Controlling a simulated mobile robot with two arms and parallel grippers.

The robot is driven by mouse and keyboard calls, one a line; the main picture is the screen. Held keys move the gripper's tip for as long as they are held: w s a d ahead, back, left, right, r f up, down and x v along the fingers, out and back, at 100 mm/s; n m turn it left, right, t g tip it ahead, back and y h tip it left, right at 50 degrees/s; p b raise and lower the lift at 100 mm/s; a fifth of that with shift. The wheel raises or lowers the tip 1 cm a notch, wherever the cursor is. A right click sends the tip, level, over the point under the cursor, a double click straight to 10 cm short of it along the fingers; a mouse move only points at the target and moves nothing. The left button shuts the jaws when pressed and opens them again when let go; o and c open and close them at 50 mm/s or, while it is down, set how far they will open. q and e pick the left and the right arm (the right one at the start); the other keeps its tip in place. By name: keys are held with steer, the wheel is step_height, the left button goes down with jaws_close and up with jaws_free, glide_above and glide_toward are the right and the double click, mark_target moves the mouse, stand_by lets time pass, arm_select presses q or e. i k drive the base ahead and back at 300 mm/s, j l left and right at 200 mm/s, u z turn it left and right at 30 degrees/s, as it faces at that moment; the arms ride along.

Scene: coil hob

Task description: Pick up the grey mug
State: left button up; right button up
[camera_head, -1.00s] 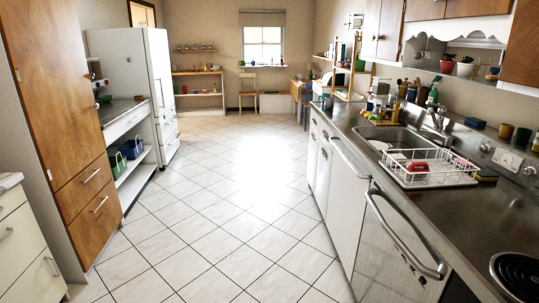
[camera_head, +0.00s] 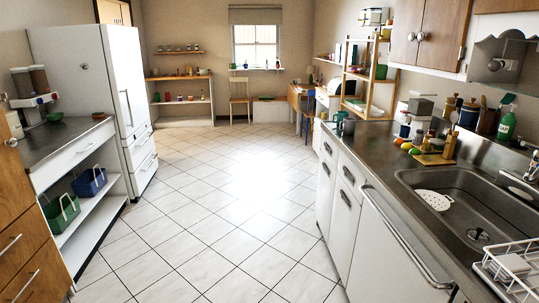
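No thing in view is clearly the grey mug. A small grey-teal vessel (camera_head: 343,124) stands at the far end of the right counter, near the wooden shelf rack. It is too small to tell whether it is a mug. Neither of my grippers shows in the head view.
The right counter (camera_head: 375,150) holds fruit (camera_head: 408,147), a green bottle (camera_head: 506,126), a sink (camera_head: 465,205) and a white dish rack (camera_head: 510,268). A fridge (camera_head: 90,90) and low shelves with a green basket (camera_head: 62,213) stand left. The tiled floor (camera_head: 225,200) between is clear.

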mark_target(349, 125)
steer(key=i+j+z, duration=0.1)
steer(key=i+z, duration=0.15)
steer(key=i, duration=0.35)
steer(key=i+j+z, duration=0.25)
steer(key=i, duration=0.3)
steer(key=i+j+z, duration=0.2)
steer(key=i, duration=0.35)
steer(key=i+j+z, duration=0.25)
steer(key=i+j, duration=0.2)
steer(key=i, duration=0.1)
